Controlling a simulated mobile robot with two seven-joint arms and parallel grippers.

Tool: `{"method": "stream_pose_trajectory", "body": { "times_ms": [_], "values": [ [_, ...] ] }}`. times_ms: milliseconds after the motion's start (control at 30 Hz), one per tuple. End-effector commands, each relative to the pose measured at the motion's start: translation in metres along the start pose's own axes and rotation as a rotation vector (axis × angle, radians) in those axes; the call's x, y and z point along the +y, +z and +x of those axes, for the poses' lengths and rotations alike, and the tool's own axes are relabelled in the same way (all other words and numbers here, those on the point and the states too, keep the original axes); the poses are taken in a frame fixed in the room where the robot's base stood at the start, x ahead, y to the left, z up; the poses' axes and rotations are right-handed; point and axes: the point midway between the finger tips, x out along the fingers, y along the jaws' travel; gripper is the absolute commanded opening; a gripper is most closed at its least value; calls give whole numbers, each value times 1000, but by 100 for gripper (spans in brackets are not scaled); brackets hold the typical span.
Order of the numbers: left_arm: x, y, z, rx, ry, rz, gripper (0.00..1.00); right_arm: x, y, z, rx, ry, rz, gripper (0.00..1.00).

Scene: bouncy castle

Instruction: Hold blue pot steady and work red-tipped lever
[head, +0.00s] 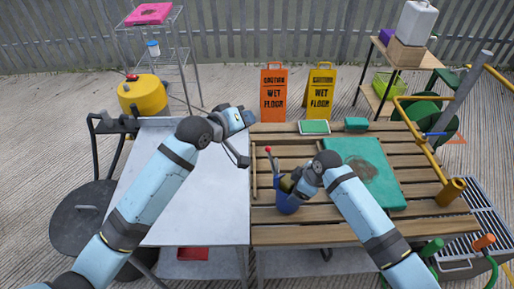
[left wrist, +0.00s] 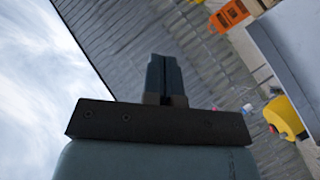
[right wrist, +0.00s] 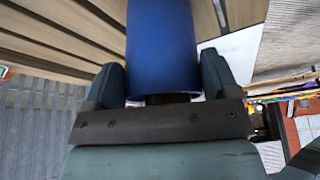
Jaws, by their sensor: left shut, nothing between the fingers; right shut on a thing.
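The blue pot (head: 288,204) stands on the slatted wooden table. The red-tipped lever (head: 269,152) rises up and to the left from the pot's top. My right gripper (head: 293,188) is shut on the pot; in the right wrist view the blue pot (right wrist: 162,50) fills the space between its two fingers. My left gripper (head: 246,116) is raised above the far right end of the grey metal table, apart from the pot and lever. In the left wrist view its fingers (left wrist: 166,78) are together with nothing between them. The lever's base is partly hidden behind my right gripper.
The slatted table (head: 300,235) adjoins the mostly bare grey table (head: 200,215). A stained green mat (head: 350,155) lies right of the pot. Green-and-white pads (head: 314,127) and two wet-floor signs (head: 273,90) are behind. A yellow pipe rail (head: 425,150) edges the right side.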

Motion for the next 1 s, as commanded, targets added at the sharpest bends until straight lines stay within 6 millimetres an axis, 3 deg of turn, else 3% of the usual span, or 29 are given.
{"method": "stream_pose_trajectory", "body": {
  "times_ms": [33, 200, 433, 567, 800, 1000],
  "values": [
    [-14, -12, 2, 87, -5, 88, 0, 0, -1, -1, 2, 1, -1, 38],
    [-45, -49, -2, 362, -1, 450, 0, 0, -1, -1, 2, 1, -1, 38],
    [-66, -64, -20, 644, 43, 1016, 0, 0, -1, -1, 2, 1, -1, 38],
    [-74, -51, -32, 755, 110, 1352, 0, 0, -1, -1, 2, 2, -1, 38],
    [-98, 4, -53, 878, 346, 1907, 0, 0, -1, -1, 2, 2, -1, 38],
    [-122, 45, -69, 915, 552, 2156, 0, 0, -1, -1, 2, 2, -1, 38]
  ]
}}
